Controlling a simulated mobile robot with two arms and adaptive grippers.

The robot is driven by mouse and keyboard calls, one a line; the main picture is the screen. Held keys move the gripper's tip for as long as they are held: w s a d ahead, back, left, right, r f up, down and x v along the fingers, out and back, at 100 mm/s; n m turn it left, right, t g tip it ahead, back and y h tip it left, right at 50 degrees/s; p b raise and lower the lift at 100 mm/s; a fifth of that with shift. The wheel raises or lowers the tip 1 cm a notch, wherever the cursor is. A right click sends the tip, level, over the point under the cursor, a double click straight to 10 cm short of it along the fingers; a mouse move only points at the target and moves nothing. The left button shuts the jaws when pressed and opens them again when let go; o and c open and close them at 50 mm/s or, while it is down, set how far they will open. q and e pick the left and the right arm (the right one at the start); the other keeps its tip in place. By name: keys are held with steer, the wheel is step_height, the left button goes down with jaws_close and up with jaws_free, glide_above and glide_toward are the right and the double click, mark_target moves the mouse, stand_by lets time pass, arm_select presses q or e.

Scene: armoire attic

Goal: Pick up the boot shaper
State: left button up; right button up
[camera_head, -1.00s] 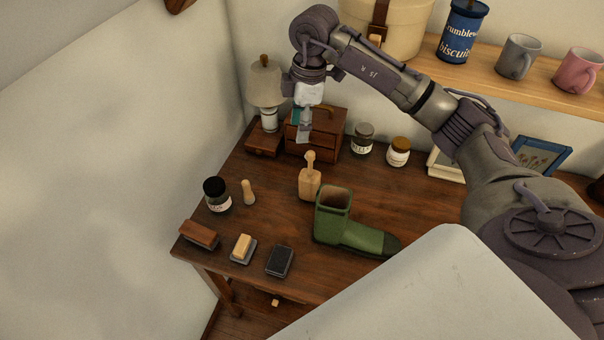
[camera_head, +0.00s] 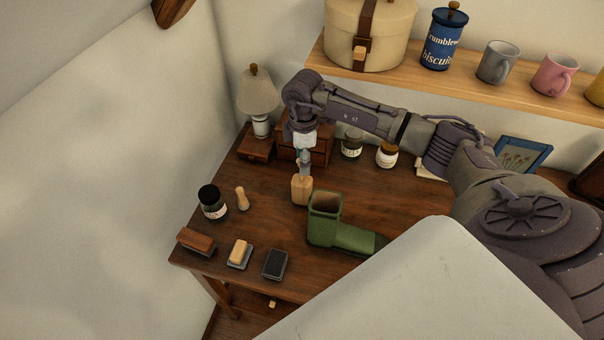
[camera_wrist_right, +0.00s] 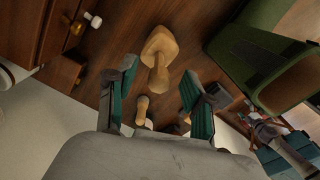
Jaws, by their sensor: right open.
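The boot shaper (camera_head: 302,191), a pale wooden block with an upright handle, stands on the dark wooden table, just left of the green boot (camera_head: 323,225). My right gripper (camera_head: 304,172) is directly above it, pointing down and covering its handle in the head view. In the right wrist view, the boot shaper (camera_wrist_right: 158,60) shows ahead and between the two spread teal-padded fingers of the right gripper (camera_wrist_right: 160,76). The gripper is open, and I cannot tell whether the fingers touch the handle. My left gripper is not in view.
A dark jar (camera_head: 212,202), a small wooden peg (camera_head: 241,199), brushes (camera_head: 239,254) and a dark tin (camera_head: 275,264) lie left and front. A lamp (camera_head: 259,105), small drawers (camera_head: 318,151) and jars (camera_head: 352,145) stand behind. A shelf (camera_head: 400,78) is above.

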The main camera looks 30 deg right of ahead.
steer(key=shift+f, duration=0.8)
jaws_close()
steer(key=shift+w+r, duration=0.1)
steer(key=shift+r, duration=0.1)
